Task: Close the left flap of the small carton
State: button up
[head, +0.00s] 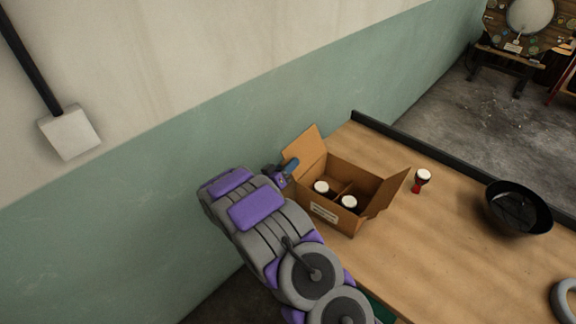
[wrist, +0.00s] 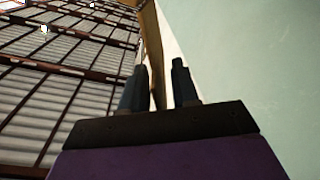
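The small brown carton (head: 335,217) stands on the table with its left flap (head: 304,149) raised and leaning outward, and its right flap (head: 390,191) also raised outward. Two small white-topped goblet drums, one (head: 322,187) and another (head: 349,202), sit inside, apart. My gripper (head: 291,165) is at the outer side of the left flap, close to its lower part. In the wrist view my gripper (wrist: 160,68) has its two dark fingers apart, and the flap's thin tan edge (wrist: 152,45) shows between them, nearer the left finger. I cannot tell whether they touch.
A red and white goblet drum (head: 422,181) stands on the wooden table (head: 440,248) right of the carton. A black pan (head: 517,207) and a grey ring (head: 565,300) are farther right. The green and white wall (head: 200,140) is close behind my arm.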

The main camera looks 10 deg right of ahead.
jog(key=shift+c, duration=0.4)
grip_shut()
jog(key=shift+f, duration=0.1)
dwell(0.8)
